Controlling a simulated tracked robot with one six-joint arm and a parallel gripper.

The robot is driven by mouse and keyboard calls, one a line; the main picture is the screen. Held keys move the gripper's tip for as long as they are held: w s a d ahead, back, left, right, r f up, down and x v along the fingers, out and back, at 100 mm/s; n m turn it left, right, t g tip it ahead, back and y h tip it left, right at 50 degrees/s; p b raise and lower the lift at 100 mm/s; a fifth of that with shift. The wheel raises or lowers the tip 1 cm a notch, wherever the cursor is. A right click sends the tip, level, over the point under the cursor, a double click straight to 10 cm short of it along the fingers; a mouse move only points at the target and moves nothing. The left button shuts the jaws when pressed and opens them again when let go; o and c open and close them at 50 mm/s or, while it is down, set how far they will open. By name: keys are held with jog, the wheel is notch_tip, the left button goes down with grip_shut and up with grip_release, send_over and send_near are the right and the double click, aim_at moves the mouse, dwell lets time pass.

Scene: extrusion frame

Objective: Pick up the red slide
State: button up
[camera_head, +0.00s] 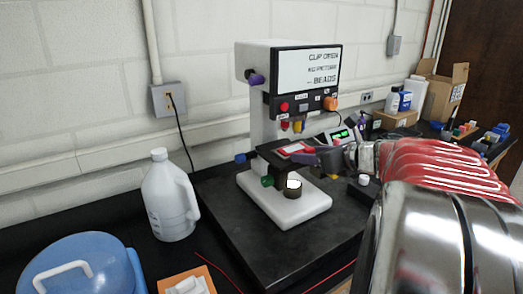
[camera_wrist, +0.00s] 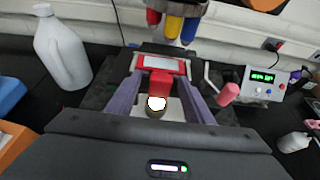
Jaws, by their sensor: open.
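The red slide (camera_wrist: 160,81) lies on the dark stage (camera_wrist: 150,48) of a microscope-like machine, with a pale window in its far part and a red block on the side toward me. It also shows in the head view (camera_head: 292,148), partly hidden by my gripper. My gripper (camera_wrist: 163,84) is open, with one purple finger on each side of the red block. Gaps show between the fingers and the block. In the head view my gripper (camera_head: 318,157) reaches in from the right at stage height.
The machine's screen head (camera_head: 307,72) and its red, yellow and blue lenses (camera_wrist: 176,22) hang above the stage. A pink-knobbed crank (camera_wrist: 228,93) and a control box (camera_wrist: 263,82) stand to the right. A white jug (camera_head: 168,197) stands to the left.

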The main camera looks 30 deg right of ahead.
dwell(0.3)
jog(key=c, duration=1.1)
jog(key=shift+r, duration=0.2)
